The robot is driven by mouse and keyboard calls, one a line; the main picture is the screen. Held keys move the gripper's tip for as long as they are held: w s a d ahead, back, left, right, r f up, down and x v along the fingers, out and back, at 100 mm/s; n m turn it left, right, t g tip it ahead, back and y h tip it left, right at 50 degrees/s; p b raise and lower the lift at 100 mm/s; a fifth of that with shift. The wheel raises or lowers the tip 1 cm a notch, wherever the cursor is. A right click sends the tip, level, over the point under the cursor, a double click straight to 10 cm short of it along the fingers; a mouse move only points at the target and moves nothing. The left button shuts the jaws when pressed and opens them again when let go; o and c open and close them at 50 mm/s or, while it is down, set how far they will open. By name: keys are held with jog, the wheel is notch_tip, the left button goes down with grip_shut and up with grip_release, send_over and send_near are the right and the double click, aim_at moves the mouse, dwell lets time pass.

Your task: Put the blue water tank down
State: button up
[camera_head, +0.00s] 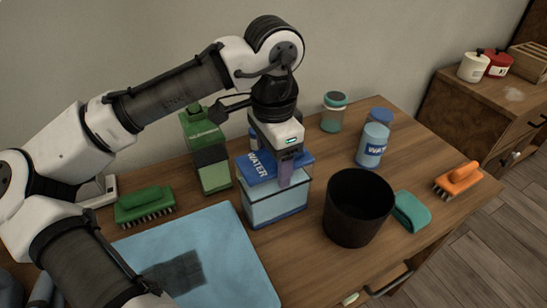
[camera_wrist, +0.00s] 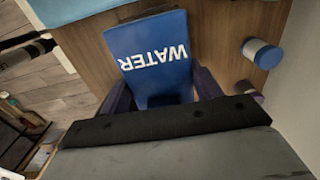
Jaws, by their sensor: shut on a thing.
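The blue water tank (camera_head: 277,203) has a blue lid marked WATER and clear sides with a blue base. It is upright over the wooden table, just right of the blue mat; I cannot tell whether its base touches the wood. My gripper (camera_head: 287,172) comes down from above and is shut on the tank across its lid end. In the wrist view the tank's blue top (camera_wrist: 150,55) fills the space between my fingers (camera_wrist: 165,90). The far side of the tank is hidden by my gripper.
A black bin (camera_head: 357,208) stands close on the right, with a teal sponge (camera_head: 411,211) beyond it.

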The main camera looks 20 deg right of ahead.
jog(key=o, duration=1.8)
jog(key=shift+f, duration=0.1)
jog(key=shift+o, duration=0.2)
notch_tip(320, 180, up, 12)
jog(key=p, duration=0.1)
